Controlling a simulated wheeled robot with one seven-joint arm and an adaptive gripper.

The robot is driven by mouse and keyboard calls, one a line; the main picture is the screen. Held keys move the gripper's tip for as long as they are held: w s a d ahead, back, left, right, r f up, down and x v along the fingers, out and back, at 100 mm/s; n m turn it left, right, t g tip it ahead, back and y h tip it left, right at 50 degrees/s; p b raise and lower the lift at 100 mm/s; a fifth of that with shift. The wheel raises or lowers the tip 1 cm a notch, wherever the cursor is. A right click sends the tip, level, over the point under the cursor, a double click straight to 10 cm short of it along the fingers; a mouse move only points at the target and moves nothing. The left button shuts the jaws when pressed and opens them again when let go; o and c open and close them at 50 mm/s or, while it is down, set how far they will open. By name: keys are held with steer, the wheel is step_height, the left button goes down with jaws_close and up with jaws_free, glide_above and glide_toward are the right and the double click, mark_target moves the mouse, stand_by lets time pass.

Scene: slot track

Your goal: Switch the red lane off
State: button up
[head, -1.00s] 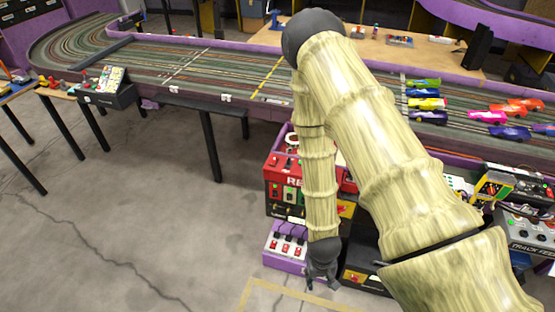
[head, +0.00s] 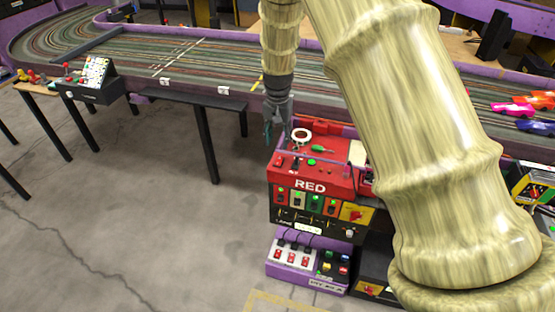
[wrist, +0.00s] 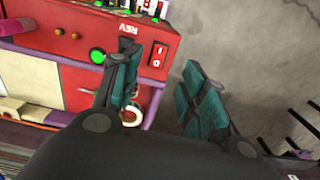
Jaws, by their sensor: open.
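The red control box (head: 340,180), lettered RED, stands in front of the track in the head view. Its sloped top carries a green button (head: 312,162) and small switches, and its front has a row of coloured rocker switches (head: 307,201). My gripper (head: 278,134) points down at the box's back left corner, open and empty. In the wrist view the open fingers (wrist: 160,62) straddle a view of the red panel (wrist: 60,35). A red rocker switch (wrist: 158,55) and a lit green button (wrist: 97,56) show there near the fingertips; I cannot tell any contact.
A purple box with red switches (head: 291,257) sits below the red box. The purple-edged track (head: 130,62) runs behind, with cars (head: 525,107) at right. A black control panel (head: 92,82) stands far left.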

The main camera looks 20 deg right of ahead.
mark_target(277, 164)
step_height(277, 164, down, 10)
steer(key=shift+p, duration=0.45)
steer(key=shift+a, duration=0.1)
jaws_close()
